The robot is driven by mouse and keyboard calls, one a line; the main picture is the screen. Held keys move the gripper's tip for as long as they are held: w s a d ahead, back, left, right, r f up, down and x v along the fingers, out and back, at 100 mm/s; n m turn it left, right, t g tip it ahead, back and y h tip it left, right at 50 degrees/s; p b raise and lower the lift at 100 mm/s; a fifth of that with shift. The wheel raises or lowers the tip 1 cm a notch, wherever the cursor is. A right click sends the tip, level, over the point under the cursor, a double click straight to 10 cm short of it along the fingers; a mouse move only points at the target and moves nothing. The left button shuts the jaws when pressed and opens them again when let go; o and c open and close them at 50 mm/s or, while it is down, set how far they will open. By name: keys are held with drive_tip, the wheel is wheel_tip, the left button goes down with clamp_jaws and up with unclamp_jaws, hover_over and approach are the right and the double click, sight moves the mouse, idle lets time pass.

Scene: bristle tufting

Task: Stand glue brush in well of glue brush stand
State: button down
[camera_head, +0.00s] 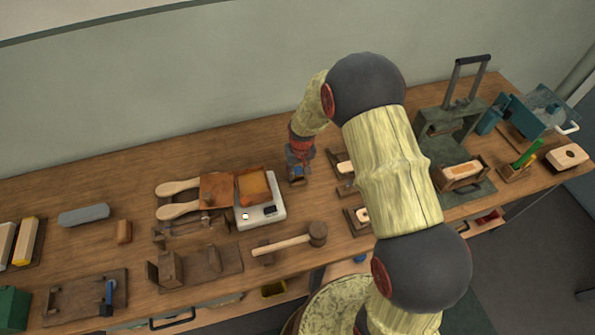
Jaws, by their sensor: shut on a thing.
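My gripper (298,166) points down over the bench, at the back and just right of the white scale. It is shut on a small, mostly hidden thing with a bluish part (299,171), likely the glue brush. A small dark brown block (296,180) shows right below the fingers, perhaps the glue brush stand. Its well is hidden by my gripper. I cannot tell whether the held thing is inside the block, touching it or above it.
The white scale (272,216) carries an orange-brown tray (253,185). Two wooden paddles (178,210) lie left of it. A mallet (290,243) lies in front. Wooden fixtures (345,168) stand close on the right, partly behind my arm. A green press (452,125) stands farther right.

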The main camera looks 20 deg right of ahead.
drive_tip(key=shift+f, duration=0.2)
idle(0.5)
drive_tip(key=c, duration=1.3)
unclamp_jaws()
drive_tip(key=shift+o, duration=0.7)
drive_tip(key=shift+o, duration=1.3)
drive_tip(key=shift+r+p, duration=2.05)
drive_tip(key=shift+r, duration=1.45)
